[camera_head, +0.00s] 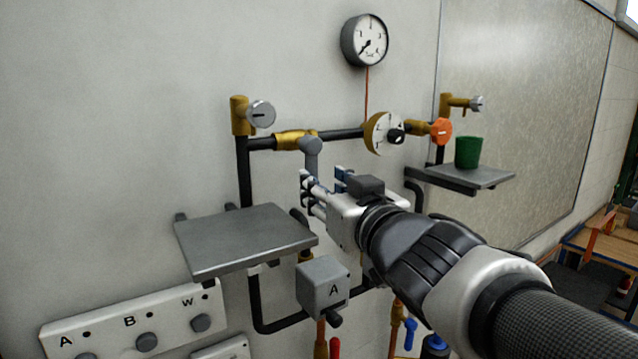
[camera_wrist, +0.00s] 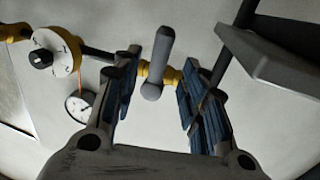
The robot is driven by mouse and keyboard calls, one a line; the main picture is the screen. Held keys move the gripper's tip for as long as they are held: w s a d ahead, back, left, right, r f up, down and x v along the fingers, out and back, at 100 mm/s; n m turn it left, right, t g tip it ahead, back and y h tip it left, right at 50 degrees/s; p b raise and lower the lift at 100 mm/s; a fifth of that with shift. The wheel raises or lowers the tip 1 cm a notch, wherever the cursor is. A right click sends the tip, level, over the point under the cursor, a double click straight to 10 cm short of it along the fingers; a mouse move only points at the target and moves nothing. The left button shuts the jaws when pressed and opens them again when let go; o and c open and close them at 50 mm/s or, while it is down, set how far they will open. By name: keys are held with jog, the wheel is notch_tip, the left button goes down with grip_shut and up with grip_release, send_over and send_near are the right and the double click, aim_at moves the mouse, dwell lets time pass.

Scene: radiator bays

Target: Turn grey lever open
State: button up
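The grey lever (camera_head: 311,150) sits on a brass valve (camera_head: 291,140) in the dark horizontal pipe on the wall. It points down and outward, across the pipe's line. My gripper (camera_head: 322,184) is just below the lever in the head view, pointing at the wall. In the wrist view the lever (camera_wrist: 157,65) shows between my two open fingers (camera_wrist: 158,88), with clear space on both sides. I see no finger touching it. How deep the lever lies between the fingers is hard to tell.
A grey shelf (camera_head: 240,240) is left of my gripper, and box A (camera_head: 323,285) is below. A dial with a black knob (camera_head: 384,134), an orange knob (camera_head: 441,131) and a green cup (camera_head: 468,152) on another shelf are right. A gauge (camera_head: 366,40) hangs above.

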aim_at(311, 168)
jog(key=x, duration=0.7)
jog(key=shift+c, duration=0.5)
grip_shut()
